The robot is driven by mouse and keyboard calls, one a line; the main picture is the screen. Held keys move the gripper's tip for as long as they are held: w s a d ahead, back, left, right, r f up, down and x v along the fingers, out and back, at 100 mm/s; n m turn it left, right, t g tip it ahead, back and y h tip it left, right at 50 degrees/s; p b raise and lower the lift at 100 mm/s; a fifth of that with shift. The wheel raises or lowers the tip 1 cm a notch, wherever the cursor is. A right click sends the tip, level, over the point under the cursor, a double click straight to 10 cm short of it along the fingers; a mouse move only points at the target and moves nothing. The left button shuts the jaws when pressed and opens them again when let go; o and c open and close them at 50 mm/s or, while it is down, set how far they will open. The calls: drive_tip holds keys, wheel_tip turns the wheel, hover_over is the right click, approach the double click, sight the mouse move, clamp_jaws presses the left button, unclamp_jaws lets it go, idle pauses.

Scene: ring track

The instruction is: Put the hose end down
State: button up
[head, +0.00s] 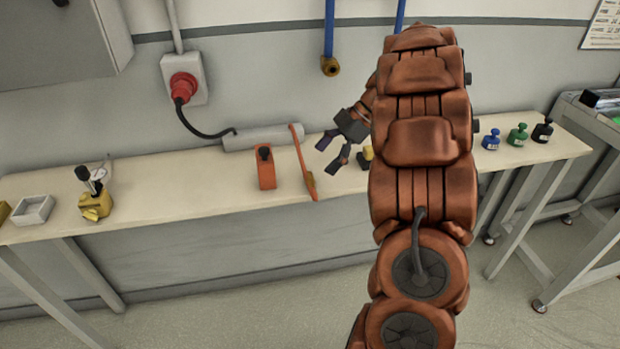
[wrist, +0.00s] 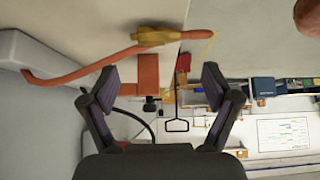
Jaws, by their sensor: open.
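The orange hose (head: 300,155) runs from the back of the bench to its front edge. Its brass-coloured end (head: 311,182) appears to rest on the bench top near that edge. In the wrist view the brass end (wrist: 150,38) lies above the fingers, with its thin tip reaching past the bench edge. My gripper (head: 328,155) is open, to the right of the hose. In the wrist view my gripper (wrist: 160,88) has nothing between its fingers, and the hose lies apart from them. Their exact height above the bench cannot be told.
An orange block (head: 265,168) stands just left of the hose, and a grey cylinder (head: 262,137) lies behind. A yellow-and-black item (head: 366,158) is partly hidden by my arm. Blue, green and black bottles (head: 518,135) stand at right.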

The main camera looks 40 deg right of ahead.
sight(311, 177)
drive_tip(key=shift+d+f+p+x, duration=0.15)
drive_tip(key=shift+p+x, duration=0.05)
drive_tip(key=shift+x, duration=1.45)
drive_tip(key=shift+d+f+p+x, duration=0.1)
drive_tip(key=shift+d+p+x, duration=0.1)
drive_tip(key=shift+x, duration=1.45)
drive_tip(key=shift+s, duration=0.1)
drive_tip(key=c, duration=1.4)
drive_tip(key=shift+o, duration=0.2)
